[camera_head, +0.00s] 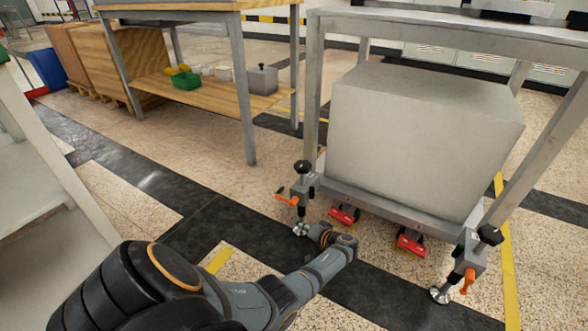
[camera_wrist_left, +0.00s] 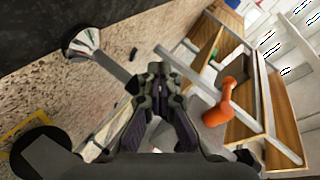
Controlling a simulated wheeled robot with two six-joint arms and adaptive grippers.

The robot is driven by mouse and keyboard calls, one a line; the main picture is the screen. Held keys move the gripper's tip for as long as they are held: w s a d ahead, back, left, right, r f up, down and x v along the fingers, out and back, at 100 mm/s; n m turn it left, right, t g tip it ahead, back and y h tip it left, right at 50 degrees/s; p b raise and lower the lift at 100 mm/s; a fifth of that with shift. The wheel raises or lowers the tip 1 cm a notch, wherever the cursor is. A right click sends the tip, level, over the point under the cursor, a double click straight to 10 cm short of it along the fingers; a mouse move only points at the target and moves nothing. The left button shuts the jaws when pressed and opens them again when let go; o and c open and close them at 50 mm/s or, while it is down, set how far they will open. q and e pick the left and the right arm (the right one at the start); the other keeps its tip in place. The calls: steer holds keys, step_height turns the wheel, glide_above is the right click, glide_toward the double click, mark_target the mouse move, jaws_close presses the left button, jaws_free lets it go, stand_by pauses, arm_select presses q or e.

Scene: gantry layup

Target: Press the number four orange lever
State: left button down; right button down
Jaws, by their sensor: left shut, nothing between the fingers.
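Two orange levers show in the head view: one on the left leg clamp of the grey cart (camera_head: 287,198) and one on its right leg clamp (camera_head: 468,281). I cannot read any number on them. My left gripper (camera_head: 317,232) is low by the cart's left leg, just below and right of the left lever; its fingers are hard to make out there. In the left wrist view, my left gripper (camera_wrist_left: 156,70) is shut and empty. An orange lever (camera_wrist_left: 218,114) is close to its right, apparently apart from the fingers. My right gripper is out of view.
The grey cart (camera_head: 320,90) carries a big grey box (camera_head: 420,140) on its low shelf. Two red pedals (camera_head: 344,215) (camera_head: 411,243) sit under its front edge. Levelling feet (camera_head: 301,229) (camera_head: 440,295) stand on the floor. A wooden workbench (camera_head: 190,95) is behind left.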

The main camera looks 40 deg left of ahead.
arm_select(q)
steer(key=shift+s+d+f, duration=0.1)
steer(key=shift+d+f, duration=0.25)
steer(key=shift+d, duration=0.35)
steer(key=shift+d+f, duration=0.3)
steer(key=shift+d, duration=0.45)
steer(key=shift+s+d+f, duration=0.1)
steer(key=shift+d+f, duration=0.25)
steer(key=shift+d, duration=0.35)
